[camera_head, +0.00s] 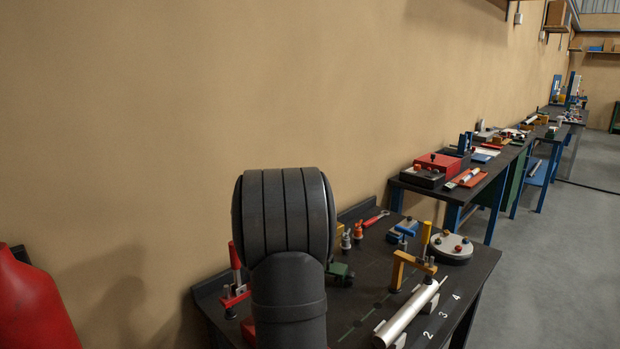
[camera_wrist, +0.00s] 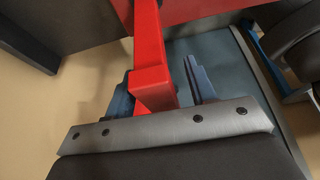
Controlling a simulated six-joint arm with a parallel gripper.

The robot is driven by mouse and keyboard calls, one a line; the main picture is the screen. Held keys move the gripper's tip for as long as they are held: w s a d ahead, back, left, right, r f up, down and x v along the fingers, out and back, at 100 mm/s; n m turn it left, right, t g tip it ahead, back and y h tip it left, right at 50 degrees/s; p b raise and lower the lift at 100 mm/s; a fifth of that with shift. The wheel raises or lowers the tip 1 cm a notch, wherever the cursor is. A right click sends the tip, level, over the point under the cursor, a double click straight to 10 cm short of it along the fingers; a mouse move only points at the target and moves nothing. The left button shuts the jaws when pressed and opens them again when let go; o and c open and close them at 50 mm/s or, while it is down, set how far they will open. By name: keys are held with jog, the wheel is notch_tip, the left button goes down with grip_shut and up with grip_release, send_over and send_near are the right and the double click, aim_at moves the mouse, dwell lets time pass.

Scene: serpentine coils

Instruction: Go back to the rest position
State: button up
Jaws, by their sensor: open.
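In the wrist view my gripper (camera_wrist: 160,70) is open, with one blue-grey finger on each side of a red bar (camera_wrist: 149,45). Gaps show beside the bar, but I cannot tell whether either finger touches it. In the head view my dark arm hides the gripper. A red clamp-like stand (camera_head: 235,284) shows just left of the arm on the dark workbench (camera_head: 375,275). The red bar may be part of it, but I cannot tell for sure.
A silver tube (camera_head: 410,314) lies at the bench's right side by a yellow clamp (camera_head: 406,268). A round grey disc with knobs (camera_head: 450,247) stands behind it. A red wrench (camera_head: 375,218) lies near the wall. More benches run along the wall; open floor (camera_head: 560,270) is at right.

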jog(key=shift+s+a, duration=0.1)
dwell(0.4)
jog(key=v, duration=1.7)
jog(key=x, duration=1.8)
notch_tip(320, 180, up, 5)
jog(key=shift+f, duration=0.1)
jog(key=shift+r, duration=0.8)
jog(key=shift+f, duration=0.15)
